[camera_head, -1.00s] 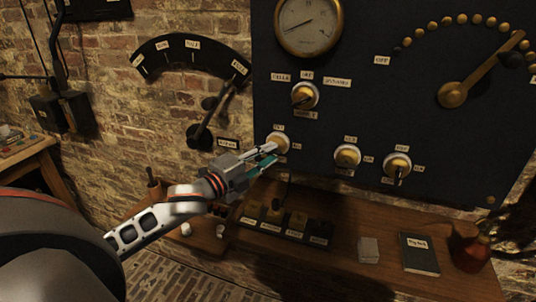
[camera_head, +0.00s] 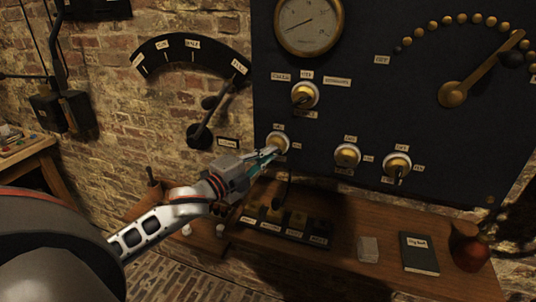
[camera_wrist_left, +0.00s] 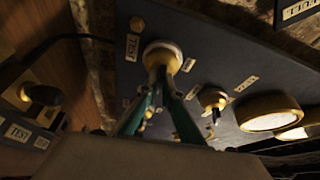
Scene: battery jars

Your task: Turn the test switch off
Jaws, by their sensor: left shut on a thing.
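The test switch (camera_head: 277,142) is a round brass and white knob at the lower left of the dark panel. In the left wrist view the switch (camera_wrist_left: 162,52) sits beside a TEST label (camera_wrist_left: 132,47). My left gripper (camera_head: 270,154) is at the switch, its fingers drawn together on the switch lever. The left wrist view shows the fingertips (camera_wrist_left: 160,84) converging just in front of the knob. They hide most of the lever, so its exact tilt cannot be told. My right gripper is in neither view.
Similar switches sit nearby: one above (camera_head: 304,94) and two to the right (camera_head: 347,156) (camera_head: 397,165). A round gauge (camera_head: 309,25) and a big brass arm (camera_head: 485,68) are higher. Below, a wooden bench (camera_head: 340,215) holds a notebook (camera_head: 419,254) and a small block (camera_head: 368,249).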

